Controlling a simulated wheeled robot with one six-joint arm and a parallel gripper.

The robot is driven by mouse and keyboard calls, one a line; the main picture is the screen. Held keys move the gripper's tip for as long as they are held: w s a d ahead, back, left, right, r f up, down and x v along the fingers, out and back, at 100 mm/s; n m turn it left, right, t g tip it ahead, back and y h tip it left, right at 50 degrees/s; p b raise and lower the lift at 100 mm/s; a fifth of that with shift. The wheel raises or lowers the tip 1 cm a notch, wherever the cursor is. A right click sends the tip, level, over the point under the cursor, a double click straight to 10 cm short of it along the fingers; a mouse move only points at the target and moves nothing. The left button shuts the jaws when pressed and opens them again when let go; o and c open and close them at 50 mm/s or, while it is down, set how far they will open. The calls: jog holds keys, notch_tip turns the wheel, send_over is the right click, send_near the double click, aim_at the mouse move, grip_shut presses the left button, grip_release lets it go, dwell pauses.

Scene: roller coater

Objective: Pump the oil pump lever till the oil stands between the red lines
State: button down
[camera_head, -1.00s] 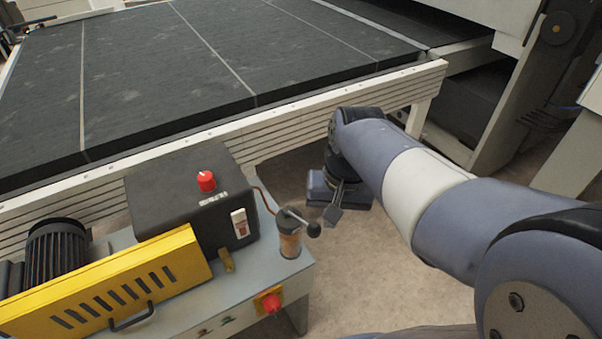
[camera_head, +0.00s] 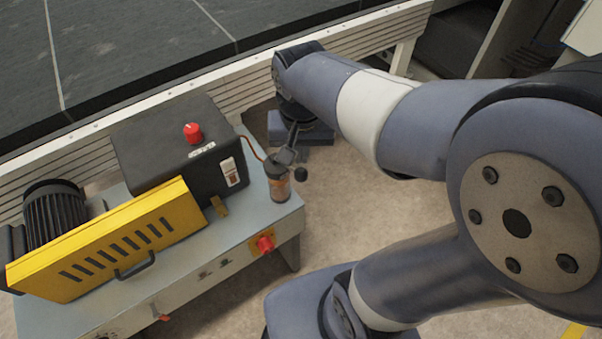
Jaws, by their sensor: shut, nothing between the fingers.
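The oil pump (camera_head: 278,186) is a small glass cylinder with a dark top on the front right corner of the grey machine table. Orange-brown oil shows in its glass, but the red lines and the exact level are too small to make out. The pump's lever ends in a black ball knob (camera_head: 301,174) that sticks out to the right of the cylinder. My gripper (camera_head: 286,156) points down and is shut, with its tips at the lever just behind the knob and above the pump's top. I cannot tell whether it touches the lever, part of which is hidden by the fingers.
Left of the pump stand a black box with a red knob (camera_head: 193,132) and a yellow guard (camera_head: 100,245). A red button (camera_head: 265,244) is on the table's front. The conveyor's pale side rail (camera_head: 345,42) runs behind.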

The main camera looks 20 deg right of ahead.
aim_at(301, 176)
jog(key=shift+w+d+f+b, duration=0.1)
jog(key=shift+w+f+b, duration=0.05)
jog(key=shift+f+b, duration=1.3)
jog(key=shift+w+f+b, duration=0.15)
jog(key=shift+f+b, duration=1)
jog(key=shift+f, duration=0.6)
notch_tip(301, 176, down, 4)
jog(key=b, duration=0.3)
jog(key=shift+f, duration=0.25)
jog(key=shift+r, duration=0.1)
